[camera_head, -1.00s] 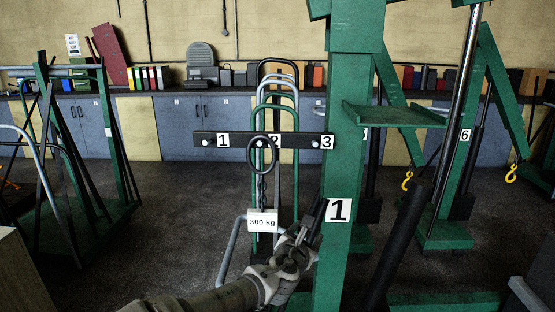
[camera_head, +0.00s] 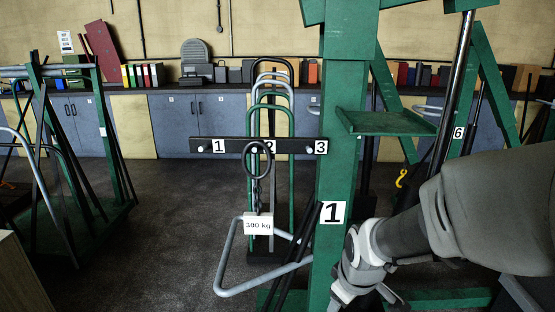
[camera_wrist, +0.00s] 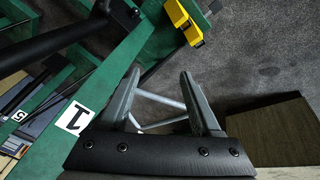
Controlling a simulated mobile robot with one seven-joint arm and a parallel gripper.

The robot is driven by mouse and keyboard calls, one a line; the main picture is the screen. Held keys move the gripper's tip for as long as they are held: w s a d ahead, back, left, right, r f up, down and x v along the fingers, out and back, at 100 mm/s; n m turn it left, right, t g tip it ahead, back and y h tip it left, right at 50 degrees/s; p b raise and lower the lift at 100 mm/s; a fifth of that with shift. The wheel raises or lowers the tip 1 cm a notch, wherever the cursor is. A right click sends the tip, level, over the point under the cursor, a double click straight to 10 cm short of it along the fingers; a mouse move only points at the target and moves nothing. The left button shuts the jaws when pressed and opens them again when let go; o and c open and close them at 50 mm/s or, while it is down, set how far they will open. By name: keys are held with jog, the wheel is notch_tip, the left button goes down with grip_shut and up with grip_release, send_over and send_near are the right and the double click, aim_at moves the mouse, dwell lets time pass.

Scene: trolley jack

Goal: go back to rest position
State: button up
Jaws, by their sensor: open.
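My gripper (camera_wrist: 160,74) is open in the wrist view, its two grey fingers apart with only floor and a pale tube frame visible beyond them. In the head view my arm comes in from the right and bends down to the lower edge, in front of the green post (camera_head: 345,110) of the jack marked 1. The gripper's fingers are hard to make out there. A ring and chain (camera_head: 258,160) with a 300 kg tag (camera_head: 258,225) hang on the black peg bar (camera_head: 235,146), near peg 2, left of my arm and apart from it.
A green shelf (camera_head: 385,121) juts from the post's right side. A grey tube frame (camera_head: 228,260) stands low at centre. A green rack (camera_head: 85,215) is at left. A yellow part (camera_wrist: 183,20) and a wooden box (camera_wrist: 275,135) show in the wrist view. Floor at centre left is free.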

jog(key=s+r+m+t+p, duration=0.1)
jog(key=s+r+m, duration=0.6)
jog(key=s+r, duration=0.7)
notch_tip(320, 180, up, 2)
jog(key=shift+d+r+m+t+p, duration=0.1)
jog(key=shift+d+m+t+p, duration=0.2)
jog(key=shift+d+m+p, duration=0.15)
jog(key=shift+a, duration=0.1)
jog(key=shift+c, duration=1.2)
jog(key=shift+a, duration=0.1)
jog(key=shift+a, duration=0.1)
